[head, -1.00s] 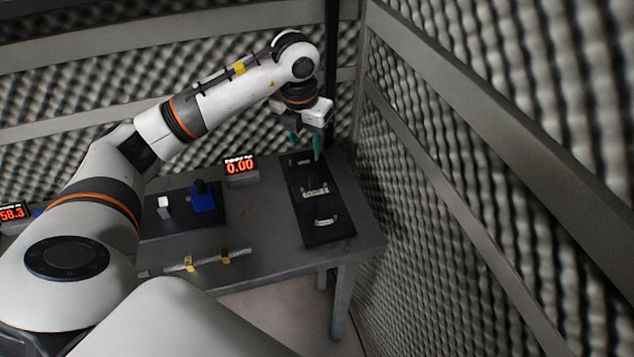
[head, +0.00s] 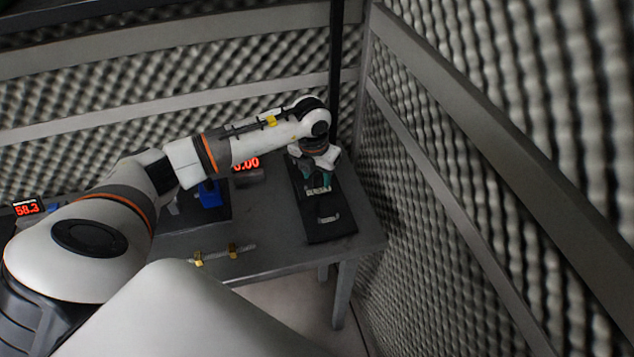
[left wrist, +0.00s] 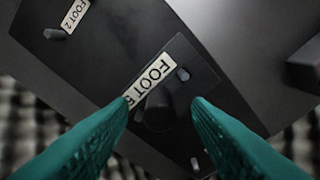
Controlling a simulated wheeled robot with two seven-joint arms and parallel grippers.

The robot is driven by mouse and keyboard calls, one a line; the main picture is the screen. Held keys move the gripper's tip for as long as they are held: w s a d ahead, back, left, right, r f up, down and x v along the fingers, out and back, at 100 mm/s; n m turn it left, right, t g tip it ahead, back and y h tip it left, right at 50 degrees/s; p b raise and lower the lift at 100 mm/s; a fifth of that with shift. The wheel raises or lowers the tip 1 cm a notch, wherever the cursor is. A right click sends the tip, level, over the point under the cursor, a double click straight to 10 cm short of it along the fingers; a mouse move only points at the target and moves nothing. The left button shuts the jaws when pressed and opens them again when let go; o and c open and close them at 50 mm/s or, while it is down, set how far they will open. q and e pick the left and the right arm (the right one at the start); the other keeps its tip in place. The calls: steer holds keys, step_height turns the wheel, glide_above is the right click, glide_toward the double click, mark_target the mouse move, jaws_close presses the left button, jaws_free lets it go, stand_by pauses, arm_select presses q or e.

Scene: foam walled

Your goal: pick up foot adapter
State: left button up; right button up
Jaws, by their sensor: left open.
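My left gripper (head: 318,174) is open and points down over the black board (head: 330,233) on the table. In the left wrist view its two teal fingers (left wrist: 162,108) stand apart. Between and beyond the fingertips is a dark, low shape (left wrist: 165,104) that may be the foot adapter; its outline is hard to tell against the black board. A white label reading "FOOT" (left wrist: 150,78) lies beside it, its last character partly covered by a fingertip. A second label, "FOOT 2" (left wrist: 66,17), is at the upper left. My right gripper is not in view.
A blue object (head: 209,196) stands on a dark plate to the left. A red-digit display (head: 246,165) is partly hidden behind my arm. A rod with yellow clips (head: 232,250) lies near the table's front. Foam walls stand close behind and right.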

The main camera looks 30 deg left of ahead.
arm_select(q)
steer(key=shift+c, duration=0.5)
jaws_close()
